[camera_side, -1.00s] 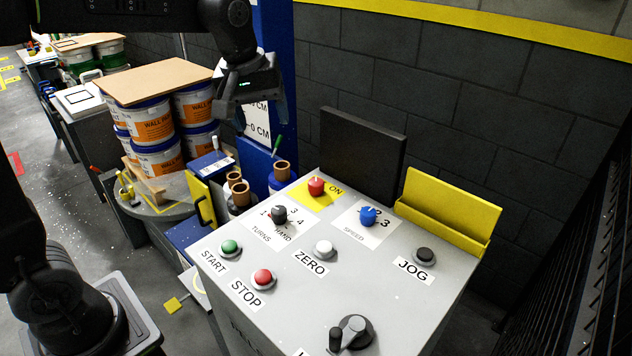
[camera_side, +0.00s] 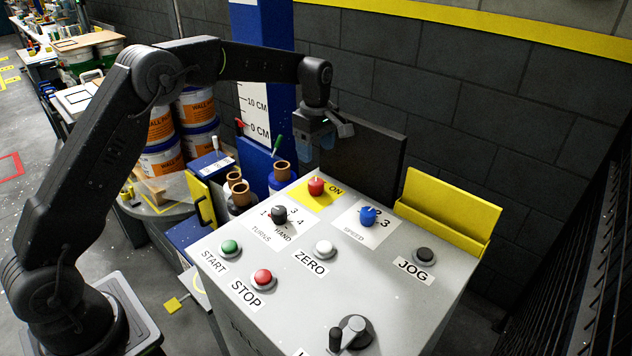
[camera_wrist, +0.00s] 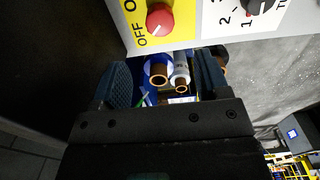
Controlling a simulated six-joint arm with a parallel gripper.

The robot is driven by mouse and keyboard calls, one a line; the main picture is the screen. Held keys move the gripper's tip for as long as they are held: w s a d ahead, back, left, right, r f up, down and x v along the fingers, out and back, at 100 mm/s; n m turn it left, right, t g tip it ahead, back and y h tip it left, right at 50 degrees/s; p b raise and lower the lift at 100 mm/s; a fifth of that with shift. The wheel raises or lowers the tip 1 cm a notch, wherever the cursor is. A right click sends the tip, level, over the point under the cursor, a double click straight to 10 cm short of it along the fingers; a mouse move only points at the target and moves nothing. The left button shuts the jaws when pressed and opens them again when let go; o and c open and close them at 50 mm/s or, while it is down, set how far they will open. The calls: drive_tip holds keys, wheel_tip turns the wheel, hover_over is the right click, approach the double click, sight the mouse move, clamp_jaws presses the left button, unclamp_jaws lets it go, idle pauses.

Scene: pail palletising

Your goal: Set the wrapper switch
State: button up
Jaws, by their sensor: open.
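The wrapper's grey control panel (camera_side: 300,285) stands in the middle of the side view. A red knob (camera_side: 316,186) sits on a yellow plate marked ON at its back left; it also shows in the wrist view (camera_wrist: 159,19), beside the word OFF. A black TURNS knob (camera_side: 279,213) and a blue SPEED knob (camera_side: 367,215) are on white plates nearer the front. My gripper (camera_side: 318,150) is open and empty, pointing down above and just behind the red knob, apart from it. In the wrist view my two fingers (camera_wrist: 163,82) lie below the red knob with a clear gap.
A black upright board (camera_side: 368,160) and a yellow holder (camera_side: 450,210) rise at the panel's back edge. A blue column (camera_side: 262,65) and brown-topped rolls (camera_side: 281,170) stand behind left. START (camera_side: 230,247) and STOP (camera_side: 263,279) buttons and a crank (camera_side: 350,333) are nearer the front.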

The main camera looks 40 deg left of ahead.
sight(316, 181)
wheel_tip(316, 181, down, 10)
drive_tip(key=shift+f, duration=0.1)
idle(0.4)
drive_tip(key=c, duration=0.9)
drive_tip(key=shift+c, duration=0.2)
